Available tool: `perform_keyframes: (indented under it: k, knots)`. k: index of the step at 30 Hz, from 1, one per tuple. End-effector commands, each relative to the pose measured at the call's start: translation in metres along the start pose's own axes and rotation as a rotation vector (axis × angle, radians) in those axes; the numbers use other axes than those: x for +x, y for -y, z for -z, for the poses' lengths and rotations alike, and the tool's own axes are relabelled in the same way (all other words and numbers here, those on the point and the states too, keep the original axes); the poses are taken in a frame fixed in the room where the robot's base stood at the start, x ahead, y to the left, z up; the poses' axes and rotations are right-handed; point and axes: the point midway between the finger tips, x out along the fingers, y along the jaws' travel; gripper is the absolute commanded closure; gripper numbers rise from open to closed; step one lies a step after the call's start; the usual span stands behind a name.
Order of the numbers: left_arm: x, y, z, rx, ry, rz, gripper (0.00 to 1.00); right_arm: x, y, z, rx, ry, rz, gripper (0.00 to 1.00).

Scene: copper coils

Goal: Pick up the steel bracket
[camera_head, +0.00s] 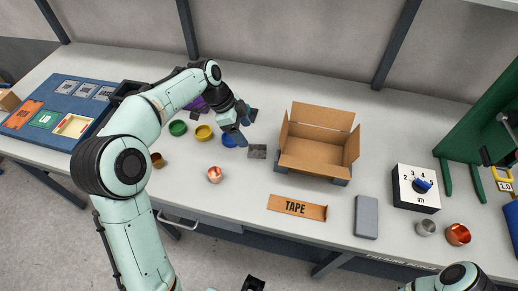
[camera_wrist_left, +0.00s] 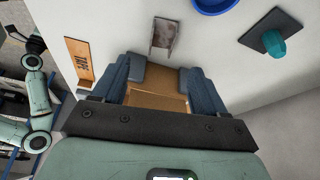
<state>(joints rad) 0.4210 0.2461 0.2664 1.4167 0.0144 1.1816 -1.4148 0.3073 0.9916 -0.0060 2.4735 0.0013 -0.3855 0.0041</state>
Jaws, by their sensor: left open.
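The steel bracket (camera_head: 257,152) is a small flat grey piece. It lies on the table just left of the open cardboard box. In the left wrist view the bracket (camera_wrist_left: 163,38) lies flat beyond my fingertips, with slots or edges along one side. My left gripper (camera_head: 243,127) hovers above and slightly left of the bracket. It is open and empty; in its wrist view its two fingers (camera_wrist_left: 160,79) stand apart with the box behind them. A dark part that looks like my right gripper (camera_head: 253,284) is cut off at the bottom edge; its jaws are unclear.
The cardboard box (camera_head: 311,156) stands right of the bracket. Green (camera_head: 178,128), yellow (camera_head: 203,133) and blue round dishes lie left. A dark plate with a teal knob (camera_wrist_left: 275,43) lies close.

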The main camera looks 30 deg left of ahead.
Motion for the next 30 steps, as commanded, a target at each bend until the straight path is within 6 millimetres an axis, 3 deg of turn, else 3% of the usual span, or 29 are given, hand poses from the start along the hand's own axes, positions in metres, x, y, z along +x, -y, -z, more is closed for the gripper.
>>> perform_keyframes:
  k: [3, 11, 21, 30]
  knots:
    - [0.024, -0.001, 0.000, 0.000, 0.000, -0.004, 0.28, 0.003, -0.001, -0.001, 0.001, 0.001, 0.000, 0.39]
    - [0.045, 0.000, 0.001, 0.000, -0.001, -0.001, 0.28, 0.004, -0.001, 0.000, 0.000, 0.001, 0.000, 0.39]
    - [0.090, 0.002, 0.000, 0.001, 0.000, -0.002, 0.28, 0.004, -0.001, 0.000, 0.000, 0.001, 0.000, 0.39]
    - [0.094, 0.003, 0.000, 0.000, 0.000, 0.001, 0.31, 0.004, -0.001, 0.000, 0.000, 0.001, 0.000, 0.39]
